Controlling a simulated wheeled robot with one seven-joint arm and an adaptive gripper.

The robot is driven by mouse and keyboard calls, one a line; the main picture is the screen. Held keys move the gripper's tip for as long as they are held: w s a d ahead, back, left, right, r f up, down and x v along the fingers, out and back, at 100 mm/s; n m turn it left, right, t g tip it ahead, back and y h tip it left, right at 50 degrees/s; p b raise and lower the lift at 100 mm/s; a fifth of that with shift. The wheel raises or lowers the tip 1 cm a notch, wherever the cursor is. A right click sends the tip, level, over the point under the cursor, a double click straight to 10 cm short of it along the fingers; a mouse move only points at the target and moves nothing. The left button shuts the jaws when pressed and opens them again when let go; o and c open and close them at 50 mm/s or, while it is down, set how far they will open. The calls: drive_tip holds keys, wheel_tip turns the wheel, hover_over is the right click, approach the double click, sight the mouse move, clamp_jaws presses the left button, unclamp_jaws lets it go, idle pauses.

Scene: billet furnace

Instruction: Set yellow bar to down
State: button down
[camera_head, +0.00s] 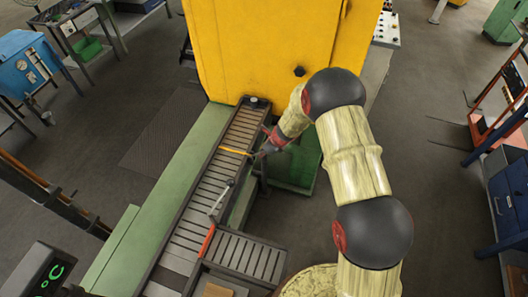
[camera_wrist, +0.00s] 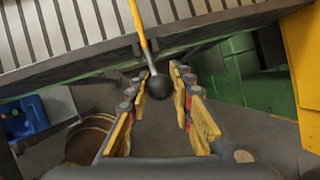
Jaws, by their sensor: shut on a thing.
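The yellow bar (camera_head: 236,151) is thin and reaches across the slatted track in the head view, near the yellow machine. My gripper (camera_head: 262,153) is at the bar's right end, beside the track. In the wrist view my gripper (camera_wrist: 165,80) has its fingertips on both sides of the knob and is shut on it. The bar's far end is out of the wrist view.
The slatted track (camera_head: 193,212) runs from the front to the large yellow machine (camera_head: 255,45). A red bar (camera_head: 206,242) and a grey lever (camera_head: 220,199) lie nearer along it. A green ledge (camera_head: 165,195) borders its left side.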

drive_tip(key=c, duration=1.9)
unclamp_jaws()
drive_tip(key=shift+w+a+r, duration=0.1)
drive_tip(key=shift+w+r, duration=0.2)
drive_tip(key=shift+r, duration=0.05)
drive_tip(key=o, duration=0.3)
drive_tip(key=shift+s+f, duration=0.2)
drive_tip(key=shift+f, duration=0.05)
drive_tip(key=shift+o, duration=0.2)
drive_tip(key=v, duration=1.2)
